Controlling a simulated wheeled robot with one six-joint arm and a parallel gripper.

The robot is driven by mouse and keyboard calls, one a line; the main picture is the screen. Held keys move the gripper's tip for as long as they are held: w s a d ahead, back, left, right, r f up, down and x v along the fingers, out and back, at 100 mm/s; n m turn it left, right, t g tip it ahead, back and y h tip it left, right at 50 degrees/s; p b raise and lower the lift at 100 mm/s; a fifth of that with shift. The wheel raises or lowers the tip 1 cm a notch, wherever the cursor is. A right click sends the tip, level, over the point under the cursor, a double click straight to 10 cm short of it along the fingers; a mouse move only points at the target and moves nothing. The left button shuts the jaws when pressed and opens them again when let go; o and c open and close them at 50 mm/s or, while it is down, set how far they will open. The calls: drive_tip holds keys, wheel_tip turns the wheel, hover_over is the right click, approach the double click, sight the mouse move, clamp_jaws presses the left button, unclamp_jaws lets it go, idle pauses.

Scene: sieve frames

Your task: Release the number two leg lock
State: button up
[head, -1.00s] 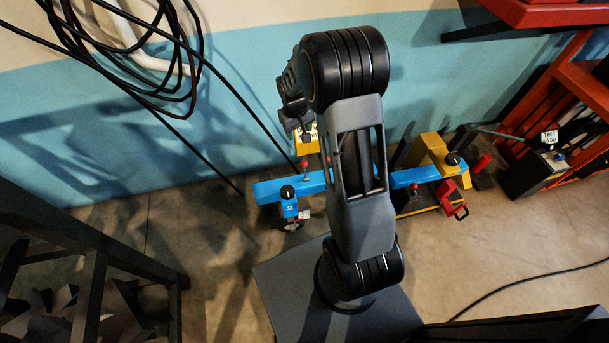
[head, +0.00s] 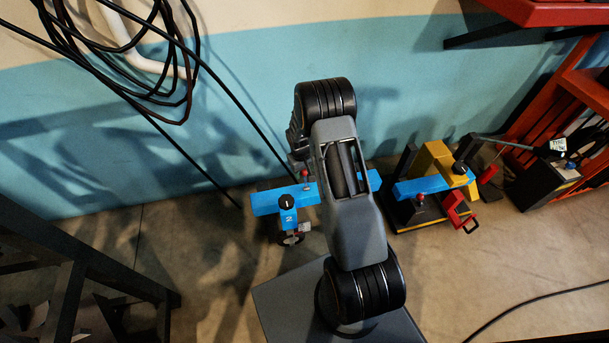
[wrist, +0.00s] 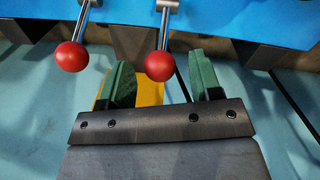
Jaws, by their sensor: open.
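A blue beam (head: 268,202) stands low by the wall, with a bracket marked 2 (head: 289,220) and a black knob (head: 287,202) at its left part. A red-ball lever (head: 307,174) rises from the beam just right of the knob. The wrist view shows two red-ball levers on the blue beam (wrist: 230,15), a left ball (wrist: 72,56) and a right ball (wrist: 159,66). My gripper (wrist: 160,62) is open, its green fingers appearing either side of the right ball; contact cannot be told. In the head view my arm hides the gripper and the beam's middle.
Black cables (head: 150,90) hang on the wall at left. A dark rack (head: 75,260) stands left. The floor (head: 525,255) at right front is mostly clear.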

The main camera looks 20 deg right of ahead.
drive_tip(key=shift+d+f, duration=0.15)
drive_tip(key=shift+f, duration=0.95)
clamp_jaws()
